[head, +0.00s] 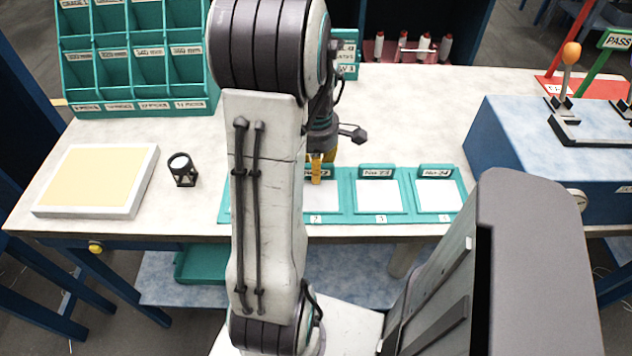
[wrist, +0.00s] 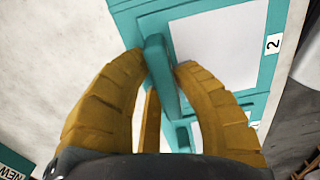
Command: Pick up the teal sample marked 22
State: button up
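The teal sample marked 22 (head: 327,198) lies in the teal tray on the table, a pale panel in a teal frame beside the number 2. Its raised label tab is partly hidden behind my gripper (head: 316,172). In the wrist view, the sample (wrist: 225,45) lies flat, with its teal tab (wrist: 159,70) between the two yellow fingertips of my gripper (wrist: 162,66). The fingertips are very close to both sides of the tab. I cannot tell whether they press on it. The sample appears to rest in its place.
Samples No 23 (head: 378,195) and No 24 (head: 435,194) lie to the right. A small black stand (head: 183,175) and a cream-topped panel (head: 98,180) are at left. A teal rack (head: 140,60) stands behind, a blue machine (head: 530,150) at right. My arm hides the tray's left part.

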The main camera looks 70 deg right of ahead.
grip_shut()
jog(key=shift+r, duration=0.1)
